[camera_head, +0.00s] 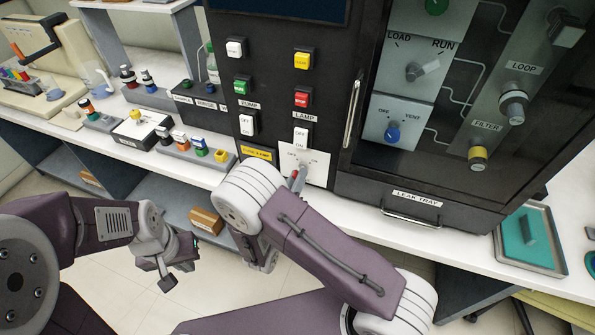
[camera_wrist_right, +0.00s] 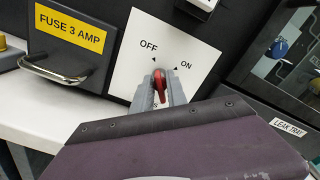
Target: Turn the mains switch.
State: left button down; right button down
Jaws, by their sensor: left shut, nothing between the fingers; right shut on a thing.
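The mains switch is a red handle (camera_wrist_right: 160,79) on a white plate (camera_wrist_right: 205,45) with OFF to the upper left and ON to the right. In the right wrist view the handle points roughly up, nearer the OFF mark than the ON mark. My right gripper (camera_wrist_right: 161,92) is shut on the handle, one grey finger on each side. In the head view the red handle (camera_head: 295,174) shows just beyond my right arm, which hides part of the plate. My left gripper (camera_head: 178,264) is shut and empty, low on the left, away from the panel.
A yellow fuse label (camera_wrist_right: 70,30) and a drawer handle (camera_wrist_right: 60,74) are left of the switch plate. A leak tray handle (camera_head: 410,217) and glass-fronted cabinet are to the right. Bottles and small coloured blocks stand on the white bench (camera_head: 75,135) at left.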

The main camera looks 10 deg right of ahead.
jog(key=shift+n+p, duration=0.5)
jog(key=shift+n, duration=0.3)
jog(key=c, duration=1.6)
grip_release()
jog(key=shift+o, duration=0.2)
